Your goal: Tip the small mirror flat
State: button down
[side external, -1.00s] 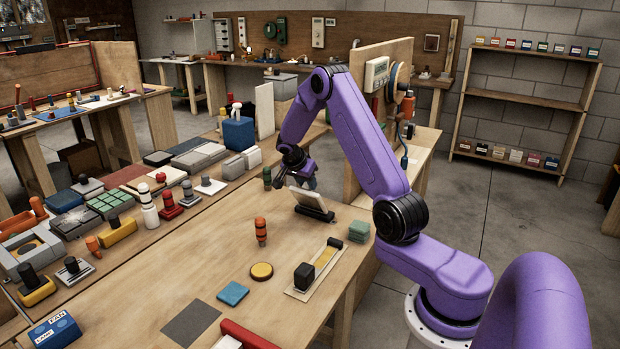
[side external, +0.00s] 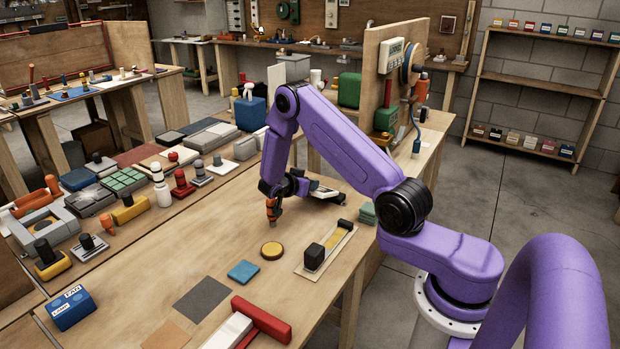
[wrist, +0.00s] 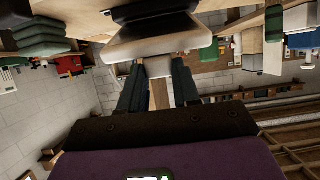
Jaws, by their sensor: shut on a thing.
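The small mirror (side external: 323,191) is a pale panel on a dark base, on the bench behind the orange peg. It now leans low, and part of it is hidden behind my arm. In the wrist view the mirror (wrist: 150,46) fills the top centre, with its edge at my fingertips. My gripper (wrist: 158,68) has its two dark fingers shut on the mirror at that edge. In the side view my gripper (side external: 303,187) is at the left of the mirror, mostly hidden by my own wrist.
An orange peg (side external: 272,208) stands just in front of my wrist. A black block on a strip (side external: 314,256), a yellow disc (side external: 272,250) and green pads (side external: 368,213) lie nearby. Several devices crowd the bench's left side. The middle of the bench is mostly clear.

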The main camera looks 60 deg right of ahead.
jog(key=shift+a+f+h, duration=0.25)
jog(key=shift+h, duration=0.05)
jog(key=c, duration=0.8)
grip_release()
jog(key=v, duration=1.7)
jog(key=shift+a, duration=0.15)
